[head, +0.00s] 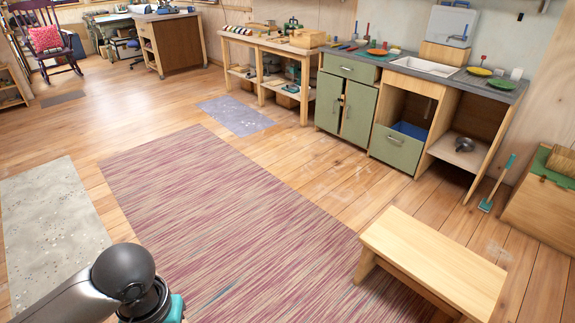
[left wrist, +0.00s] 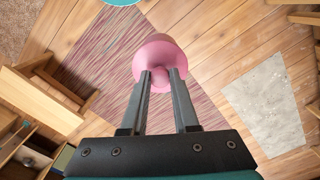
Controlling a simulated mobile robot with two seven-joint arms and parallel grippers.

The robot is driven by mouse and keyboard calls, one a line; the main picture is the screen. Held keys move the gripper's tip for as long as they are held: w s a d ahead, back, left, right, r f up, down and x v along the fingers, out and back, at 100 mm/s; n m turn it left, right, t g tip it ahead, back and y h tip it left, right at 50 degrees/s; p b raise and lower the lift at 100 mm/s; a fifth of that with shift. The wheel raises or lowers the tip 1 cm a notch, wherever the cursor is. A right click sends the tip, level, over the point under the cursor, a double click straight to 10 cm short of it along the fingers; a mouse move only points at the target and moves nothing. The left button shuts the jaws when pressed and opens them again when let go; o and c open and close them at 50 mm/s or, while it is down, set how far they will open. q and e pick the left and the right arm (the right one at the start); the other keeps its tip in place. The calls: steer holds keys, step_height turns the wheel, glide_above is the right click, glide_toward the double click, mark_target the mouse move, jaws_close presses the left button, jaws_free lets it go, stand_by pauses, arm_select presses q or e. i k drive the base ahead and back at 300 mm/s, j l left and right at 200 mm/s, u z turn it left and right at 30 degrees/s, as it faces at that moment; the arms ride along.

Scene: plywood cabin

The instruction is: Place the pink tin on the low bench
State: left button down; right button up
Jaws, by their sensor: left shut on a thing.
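The pink tin (left wrist: 158,50) shows in the left wrist view, round and held between the fingertips of my left gripper (left wrist: 161,76). The fingers are shut on it, and it hangs above the floor and the striped rug. The low bench (head: 435,262) is pale wood and stands at the lower right in the head view, with a bare top. It also shows at the left of the left wrist view (left wrist: 38,100), apart from the tin. In the head view only part of my left arm shows at the bottom left; its gripper and the tin are hidden. My right gripper is not in view.
A striped rug (head: 215,205) covers the middle floor, reaching the low bench. A green-fronted kitchen unit (head: 345,105) and a workbench (head: 270,50) line the back wall. A wooden chest (head: 540,210) and a small teal-headed broom (head: 497,185) stand at the right.

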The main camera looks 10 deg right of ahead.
mark_target(419, 247)
steer(key=i+l+z, duration=0.15)
steer(key=z, duration=0.25)
steer(key=i+l+z, duration=0.15)
steer(key=z, duration=0.3)
steer(key=i+l+z, duration=0.2)
steer(key=z, duration=0.2)
steer(key=i+l+z, duration=0.25)
steer(key=i, duration=0.25)
steer(key=i+z, duration=0.25)
steer(key=i, duration=0.7)
